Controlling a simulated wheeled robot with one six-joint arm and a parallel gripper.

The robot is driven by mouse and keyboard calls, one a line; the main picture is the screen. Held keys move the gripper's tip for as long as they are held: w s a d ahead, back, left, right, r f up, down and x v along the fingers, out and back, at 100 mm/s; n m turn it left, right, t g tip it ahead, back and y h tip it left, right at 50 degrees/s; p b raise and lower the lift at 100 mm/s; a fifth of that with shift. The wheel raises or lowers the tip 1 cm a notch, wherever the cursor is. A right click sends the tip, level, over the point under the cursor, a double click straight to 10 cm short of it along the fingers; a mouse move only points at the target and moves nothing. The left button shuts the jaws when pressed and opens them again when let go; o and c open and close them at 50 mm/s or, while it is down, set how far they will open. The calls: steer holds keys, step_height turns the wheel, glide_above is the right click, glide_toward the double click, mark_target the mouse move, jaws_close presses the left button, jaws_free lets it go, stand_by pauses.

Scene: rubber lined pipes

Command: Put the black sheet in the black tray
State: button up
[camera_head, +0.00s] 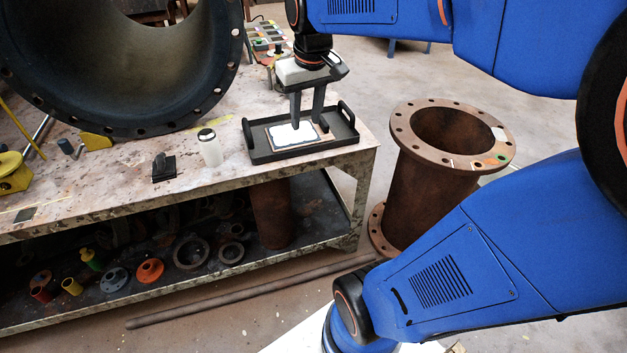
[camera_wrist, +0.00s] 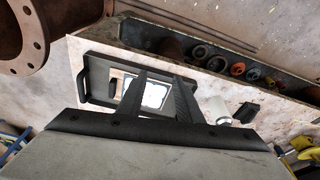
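The black tray (camera_head: 262,154) sits at the right end of the workbench, with a raised handle at each end; it also shows in the wrist view (camera_wrist: 84,75). In it lies a flat brown-edged board with a white, blue-edged face (camera_head: 291,135). My gripper (camera_head: 309,123) points down over the tray, with its two fingers apart and nothing visible held between them. In the wrist view the white face (camera_wrist: 155,94) shows between the fingers. A small flat dark square (camera_head: 25,214) lies at the bench's left front; I cannot tell if it is the black sheet.
A white bottle (camera_head: 210,148) and a small black block-like item (camera_head: 163,167) stand left of the tray. A large flanged pipe (camera_head: 130,60) fills the bench's back left. A rusty flanged pipe (camera_head: 425,170) stands on the floor at right. Several fittings lie on the lower shelf.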

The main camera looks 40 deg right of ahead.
steer(key=s+a+f+t, duration=0.1)
steer(key=s+a+f, duration=0.2)
steer(key=s, duration=0.4)
steer(key=s+a+f+n+t, duration=0.1)
steer(key=s+a+f, duration=0.2)
steer(key=s, duration=0.4)
steer(key=shift+a+f+n, duration=0.2)
steer(key=shift+a+n, duration=0.1)
steer(key=shift+a, duration=0.6)
